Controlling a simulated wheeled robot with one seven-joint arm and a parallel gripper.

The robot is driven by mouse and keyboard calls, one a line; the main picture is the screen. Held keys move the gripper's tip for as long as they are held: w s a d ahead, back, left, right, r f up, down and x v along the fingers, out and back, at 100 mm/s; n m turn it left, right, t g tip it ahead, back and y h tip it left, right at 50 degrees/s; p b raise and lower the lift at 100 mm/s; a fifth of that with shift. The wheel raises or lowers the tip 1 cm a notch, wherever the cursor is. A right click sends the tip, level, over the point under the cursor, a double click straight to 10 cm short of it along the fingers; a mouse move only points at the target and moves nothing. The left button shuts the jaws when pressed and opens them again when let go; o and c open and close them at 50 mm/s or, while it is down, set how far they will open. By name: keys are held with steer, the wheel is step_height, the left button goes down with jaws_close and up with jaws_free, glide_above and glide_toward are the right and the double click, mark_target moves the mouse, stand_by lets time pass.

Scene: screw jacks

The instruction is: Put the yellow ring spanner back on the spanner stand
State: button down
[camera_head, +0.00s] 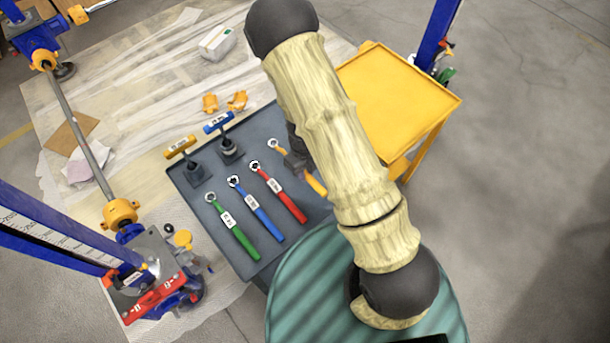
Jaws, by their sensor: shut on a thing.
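The yellow ring spanner (316,185) shows near the right side of the dark grey spanner stand (196,204), partly hidden by my gripper and arm. Its small ring end points up and left. My gripper (294,163) is shut on the spanner's middle, and my arm hides much of it. I cannot tell whether the spanner touches the stand top. A red spanner (286,201), a blue spanner (262,217) and a green spanner (238,236) lie side by side on the stand, left of the yellow one.
A yellow-handled T-tool (181,147) and a blue-handled T-tool (219,123) stand at the stand's back left. A yellow cart (400,92) is behind my arm on the right. Blue jack columns (60,235) stand at left. Open floor (530,180) lies to the right.

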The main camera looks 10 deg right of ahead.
steer(key=shift+f, duration=1.85)
steer(key=shift+b, duration=0.3)
steer(key=c, duration=1.3)
jaws_free()
steer(key=shift+f, duration=0.1)
steer(key=shift+o, duration=0.2)
steer(key=r, duration=0.4)
steer(key=r+p, duration=0.1)
steer(key=r, duration=0.3)
steer(key=r+p, duration=0.1)
steer(key=r, duration=0.3)
steer(key=shift+w+a, duration=0.25)
steer(key=shift+r, duration=0.1)
